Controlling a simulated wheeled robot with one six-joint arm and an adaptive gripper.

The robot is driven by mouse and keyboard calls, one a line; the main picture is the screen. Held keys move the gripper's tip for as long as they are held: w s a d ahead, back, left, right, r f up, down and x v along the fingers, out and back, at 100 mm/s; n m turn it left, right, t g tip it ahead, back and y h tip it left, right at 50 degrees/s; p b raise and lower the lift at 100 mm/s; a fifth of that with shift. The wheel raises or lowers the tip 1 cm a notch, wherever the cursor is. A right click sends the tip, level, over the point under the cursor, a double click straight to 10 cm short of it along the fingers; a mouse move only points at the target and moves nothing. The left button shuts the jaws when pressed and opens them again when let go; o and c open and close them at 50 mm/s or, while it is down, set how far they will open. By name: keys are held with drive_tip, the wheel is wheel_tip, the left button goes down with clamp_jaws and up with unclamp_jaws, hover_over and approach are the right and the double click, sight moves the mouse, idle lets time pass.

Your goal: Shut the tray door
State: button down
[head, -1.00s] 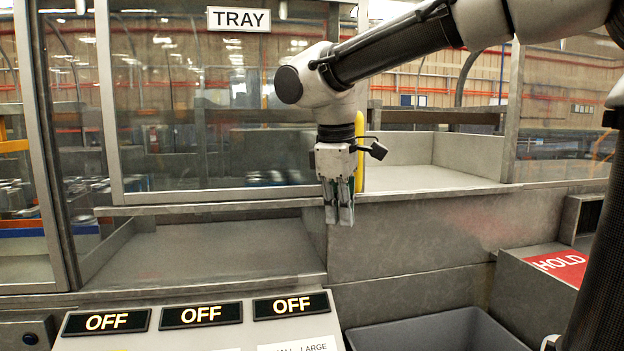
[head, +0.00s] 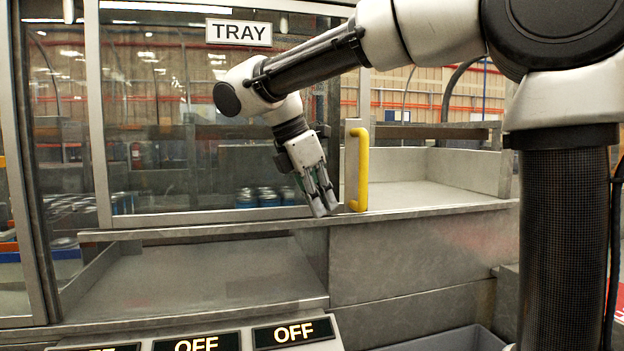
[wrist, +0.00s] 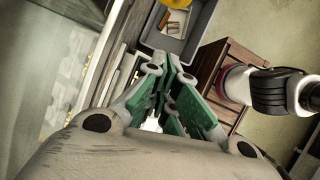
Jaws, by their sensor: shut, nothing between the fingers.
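The tray door (head: 200,170) is a framed glass sliding panel under the TRAY sign (head: 239,32). A yellow upright handle (head: 359,168) stands at its right edge. To the right of the handle, the opening shows a bare shelf (head: 440,195), so the door is not across that part. My gripper (head: 326,208) is shut and empty, tilted with its fingertips down to the right, in front of the glass just left of the handle's lower end. I cannot tell whether it touches the handle. Its green-padded fingers (wrist: 172,65) fill the middle of the wrist view.
A metal ledge (head: 290,221) runs below the door. Under it is an open bay (head: 190,275). OFF displays (head: 293,333) sit at the bottom. In the wrist view, a grey bin (wrist: 158,38) holds brown pieces, beside a brown wooden box (wrist: 232,75).

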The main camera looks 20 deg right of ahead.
drive_tip(key=d, duration=0.3)
drive_tip(key=d+f, duration=0.1)
drive_tip(key=shift+w+d, duration=0.35)
drive_tip(key=d, duration=4.8)
drive_tip(key=shift+d, duration=0.3)
drive_tip(key=shift+r, duration=0.1)
drive_tip(key=shift+w, duration=0.1)
